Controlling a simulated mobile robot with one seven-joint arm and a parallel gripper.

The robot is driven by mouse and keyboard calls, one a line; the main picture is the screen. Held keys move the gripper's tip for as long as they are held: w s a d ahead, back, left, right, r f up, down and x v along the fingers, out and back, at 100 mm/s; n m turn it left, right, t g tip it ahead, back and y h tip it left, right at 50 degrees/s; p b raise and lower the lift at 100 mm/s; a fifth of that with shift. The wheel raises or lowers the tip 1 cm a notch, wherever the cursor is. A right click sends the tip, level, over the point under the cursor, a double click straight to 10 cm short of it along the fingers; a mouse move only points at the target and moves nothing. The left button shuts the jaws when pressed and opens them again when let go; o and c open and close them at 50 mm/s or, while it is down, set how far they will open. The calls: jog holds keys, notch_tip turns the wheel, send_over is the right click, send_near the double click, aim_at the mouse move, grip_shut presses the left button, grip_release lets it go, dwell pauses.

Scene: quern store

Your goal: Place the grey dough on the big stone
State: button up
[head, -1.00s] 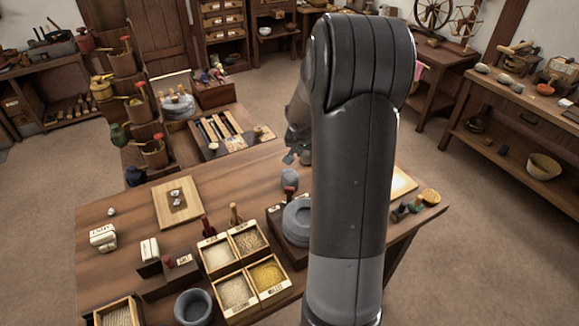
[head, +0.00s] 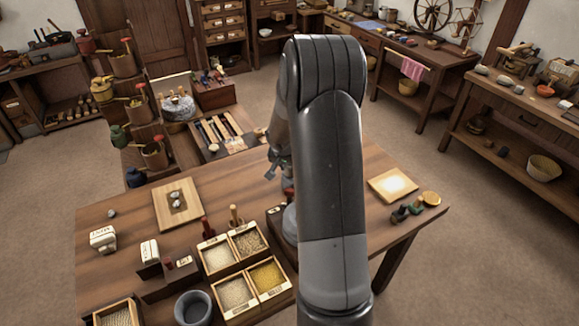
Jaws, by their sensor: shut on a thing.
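My gripper (head: 273,168) is above the far part of the table, left of my arm. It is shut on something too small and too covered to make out. I cannot tell whether that is the grey dough. Small grey lumps (head: 177,199) sit on a wooden board at the table's left. A round grey stone (head: 290,222) stands near the table's middle, mostly hidden behind my arm. Another round grey stone (head: 179,107) is on the stand at the back left. I cannot tell which is the big stone.
A four-part grain box (head: 243,264) and a grey bowl (head: 193,306) are at the front. White labelled blocks (head: 103,239) stand at the left.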

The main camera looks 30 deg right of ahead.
jog(key=shift+f, duration=0.15)
jog(key=o, duration=1)
jog(key=shift+r, duration=0.45)
jog(key=s+a+r+n, duration=0.1)
jog(key=s+a+r, duration=0.3)
jog(key=r, duration=0.5)
jog(key=s+a+r+n, duration=0.1)
jog(key=s+a+r, duration=0.3)
jog(key=r, duration=0.4)
jog(key=s+a+r+n+t+y, duration=0.1)
jog(key=s+a+r+n, duration=0.2)
jog(key=s+a, duration=0.4)
jog(key=s+a+r+n+t+y, duration=0.1)
jog(key=s+a+r+n, duration=0.3)
jog(key=s, duration=1.2)
jog(key=a+r+y, duration=0.1)
jog(key=a+r, duration=0.1)
jog(key=a, duration=0.1)
jog(key=shift+a, duration=0.3)
